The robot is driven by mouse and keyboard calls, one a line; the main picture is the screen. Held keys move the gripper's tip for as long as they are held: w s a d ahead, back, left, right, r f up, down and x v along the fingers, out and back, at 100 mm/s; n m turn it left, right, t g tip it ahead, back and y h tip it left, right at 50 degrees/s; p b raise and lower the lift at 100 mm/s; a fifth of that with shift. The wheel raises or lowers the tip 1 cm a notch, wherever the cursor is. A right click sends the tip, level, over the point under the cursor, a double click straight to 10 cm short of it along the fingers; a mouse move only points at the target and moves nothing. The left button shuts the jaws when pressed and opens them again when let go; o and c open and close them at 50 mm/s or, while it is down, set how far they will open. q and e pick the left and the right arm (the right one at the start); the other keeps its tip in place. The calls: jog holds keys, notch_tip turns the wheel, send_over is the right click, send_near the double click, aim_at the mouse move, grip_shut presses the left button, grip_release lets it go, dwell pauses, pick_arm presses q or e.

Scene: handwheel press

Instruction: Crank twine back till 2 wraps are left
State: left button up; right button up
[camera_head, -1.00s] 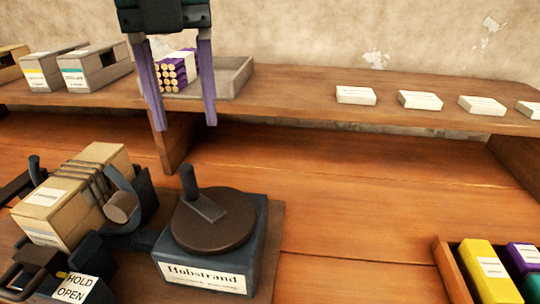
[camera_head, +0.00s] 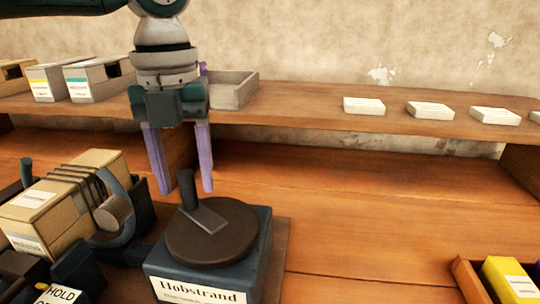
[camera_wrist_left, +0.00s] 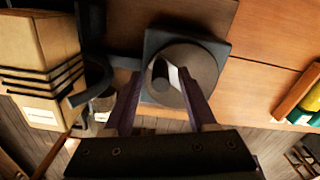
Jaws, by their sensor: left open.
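My left gripper (camera_head: 184,188) is open, pointing down, above the crank with its purple fingers apart. The crank is a brown round wheel (camera_head: 212,238) on a dark blue block labelled Hobstrand (camera_head: 255,262). Its upright dark knob (camera_head: 187,192) stands near the wheel's back left. In the left wrist view, the knob (camera_wrist_left: 160,74) appears between the fingers, with no contact visible. To the left, a cardboard box (camera_head: 48,203) carries several dark twine wraps (camera_head: 84,183). A curved dark band and a round roller (camera_head: 113,212) sit beside it. My right gripper is not in view.
A sign reading HOLD (camera_head: 62,294) is at the lower left, partly cut off. A shelf (camera_head: 300,112) behind holds open boxes, a grey tray (camera_head: 235,90) and several white blocks. A wooden bin (camera_head: 470,283) with coloured packets is at the lower right. The bench between is clear.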

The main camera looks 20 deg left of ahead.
pick_arm(q)
grip_shut()
dwell(0.4)
